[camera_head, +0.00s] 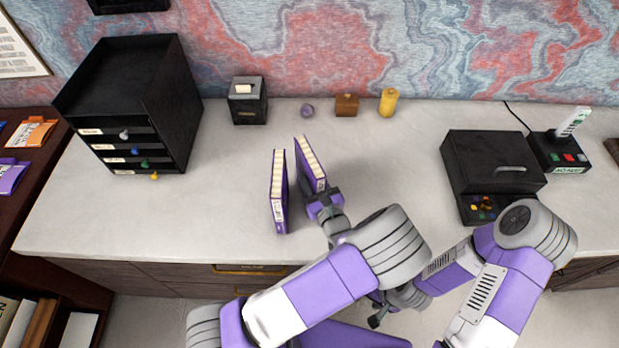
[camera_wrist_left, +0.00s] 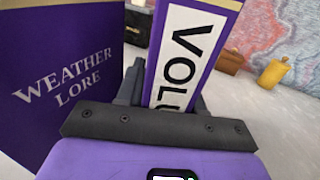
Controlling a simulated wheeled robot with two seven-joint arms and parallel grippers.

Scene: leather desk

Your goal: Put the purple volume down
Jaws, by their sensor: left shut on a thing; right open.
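The purple volume (camera_head: 310,164) stands upright, turned at an angle, at the middle of the desk, with cream page edges on top. My left gripper (camera_head: 324,198) is shut on its near end. In the left wrist view, the volume (camera_wrist_left: 188,55) shows its white spine label, partly lettered "VOLU", between the fingers (camera_wrist_left: 165,92). I cannot tell whether its bottom touches the desk. A second purple book, "Weather Lore" (camera_head: 279,190), stands upright just left of it; its cover (camera_wrist_left: 60,85) faces the left wrist camera. My right gripper (camera_head: 378,318) is open and empty, low in front of the desk.
Behind the books stand a black box with a slot (camera_head: 248,101), a purple ball (camera_head: 307,111), a brown block (camera_head: 347,105) and a yellow cylinder (camera_head: 389,101). A black drawer unit (camera_head: 135,105) stands left, a black box (camera_head: 492,165) right. The desk (camera_head: 400,160) is clear right of the books.

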